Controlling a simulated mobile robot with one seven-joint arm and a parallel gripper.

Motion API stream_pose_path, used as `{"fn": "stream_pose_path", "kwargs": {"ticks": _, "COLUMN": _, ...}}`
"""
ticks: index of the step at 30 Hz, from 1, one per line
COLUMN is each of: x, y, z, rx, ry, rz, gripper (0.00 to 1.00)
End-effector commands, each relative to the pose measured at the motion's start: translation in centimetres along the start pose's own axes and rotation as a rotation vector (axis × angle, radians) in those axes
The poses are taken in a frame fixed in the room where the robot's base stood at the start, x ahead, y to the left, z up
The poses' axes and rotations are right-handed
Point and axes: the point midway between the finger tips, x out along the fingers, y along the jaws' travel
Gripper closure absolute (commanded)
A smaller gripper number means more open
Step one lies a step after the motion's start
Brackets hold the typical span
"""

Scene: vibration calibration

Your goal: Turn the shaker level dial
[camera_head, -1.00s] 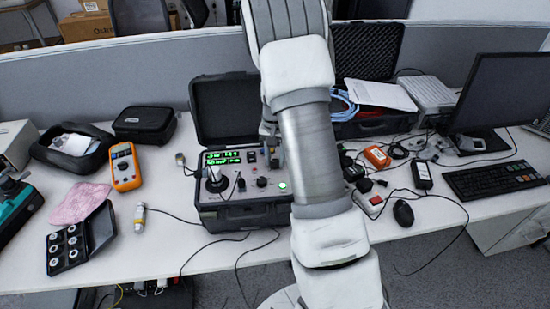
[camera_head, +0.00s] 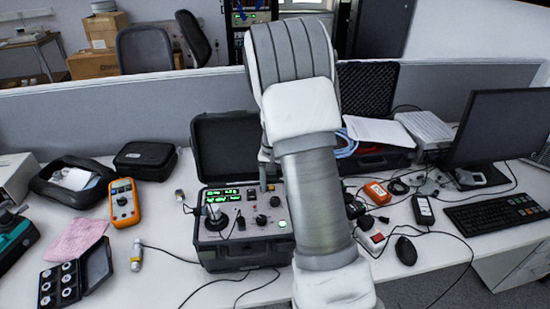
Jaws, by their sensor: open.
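The shaker control unit is an open black case (camera_head: 236,252) on the white table, with green lit displays (camera_head: 222,195) on its panel. The panel carries several dark knobs, including one at the right (camera_head: 262,220); I cannot tell which is the shaker level dial. A metallic cylinder (camera_head: 215,213) stands on the panel's left part. My gripper (camera_head: 267,183) is mostly hidden behind my arm; a grey part of it shows over the panel's back right. It is open, and I see nothing held in it.
An orange multimeter (camera_head: 123,203), a pink cloth (camera_head: 75,240) and a small black case of discs (camera_head: 97,265) lie to the left. A monitor (camera_head: 503,130), keyboard (camera_head: 497,210) and mouse (camera_head: 405,250) are at the right. Cables run along the table's front. A grey partition (camera_head: 90,110) stands behind.

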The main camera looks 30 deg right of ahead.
Motion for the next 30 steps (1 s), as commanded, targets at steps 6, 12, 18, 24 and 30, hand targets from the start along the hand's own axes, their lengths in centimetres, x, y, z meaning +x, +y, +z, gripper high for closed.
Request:
{"fn": "stream_pose_path", "kwargs": {"ticks": 6, "x": -5.8, "y": -0.1, "z": -0.1, "rx": -0.002, "ry": 0.005, "rz": -0.002, "gripper": 0.33}}
{"fn": "stream_pose_path", "kwargs": {"ticks": 12, "x": -10.2, "y": 0.0, "z": -0.1, "rx": -0.001, "ry": 0.004, "rz": -0.001, "gripper": 0.33}}
{"fn": "stream_pose_path", "kwargs": {"ticks": 18, "x": -12.8, "y": 0.0, "z": 0.0, "rx": -0.001, "ry": 0.001, "rz": 0.0, "gripper": 0.33}}
{"fn": "stream_pose_path", "kwargs": {"ticks": 24, "x": -13.5, "y": 0.0, "z": 0.0, "rx": -0.001, "ry": 0.0, "rz": 0.0, "gripper": 0.33}}
{"fn": "stream_pose_path", "kwargs": {"ticks": 30, "x": -13.5, "y": 0.0, "z": 0.0, "rx": -0.001, "ry": 0.0, "rz": 0.0, "gripper": 0.33}}
